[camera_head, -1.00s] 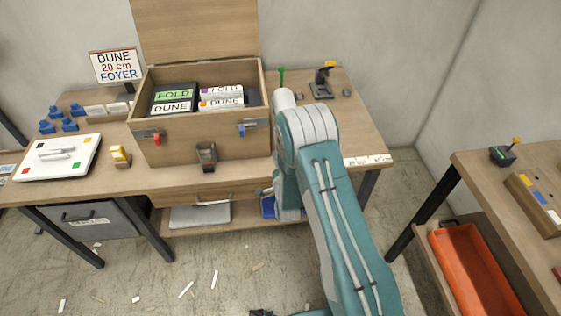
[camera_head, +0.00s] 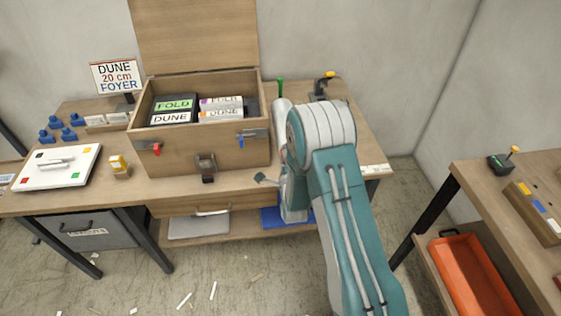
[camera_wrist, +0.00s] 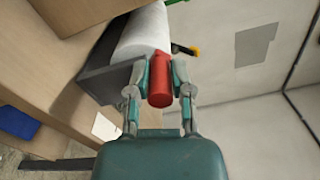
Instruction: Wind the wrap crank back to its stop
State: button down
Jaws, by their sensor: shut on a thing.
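The red crank grip (camera_wrist: 159,82) stands between the fingers of my gripper (camera_wrist: 160,72) in the wrist view, and both fingers are shut on it. The grip is beside a white wrap roll (camera_wrist: 144,32) in a dark grey holder (camera_wrist: 103,72). In the head view the roll (camera_head: 282,116) shows only in part, right of the wooden box. My arm covers the crank, the gripper and much of the roll there. The crank's arm and its stop cannot be made out.
The open wooden box (camera_head: 222,152) with labelled blocks stands close left of the roll. A black device with a yellow handle (camera_head: 324,84) sits behind, to the right. A green post (camera_head: 280,86) rises behind the roll. A side table (camera_head: 520,180) stands at the right.

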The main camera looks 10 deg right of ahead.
jog(key=shift+s+d+r+m, duration=0.15)
jog(key=shift+d+m, duration=0.45)
jog(key=shift+m, duration=0.75)
jog(key=shift+w+d+r+m, duration=0.1)
jog(key=shift+d+m, duration=0.55)
jog(key=shift+m, duration=0.75)
jog(key=shift+s+d+r+m, duration=0.15)
jog(key=shift+d+m, duration=0.45)
jog(key=shift+m, duration=0.75)
jog(key=shift+w, duration=0.1)
jog(key=shift+f, duration=0.1)
jog(key=c, duration=0.6)
grip_release()
jog(key=shift+c, duration=0.2)
jog(key=shift+o, duration=0.5)
jog(key=shift+w+r, duration=0.1)
jog(key=shift+r, duration=0.1)
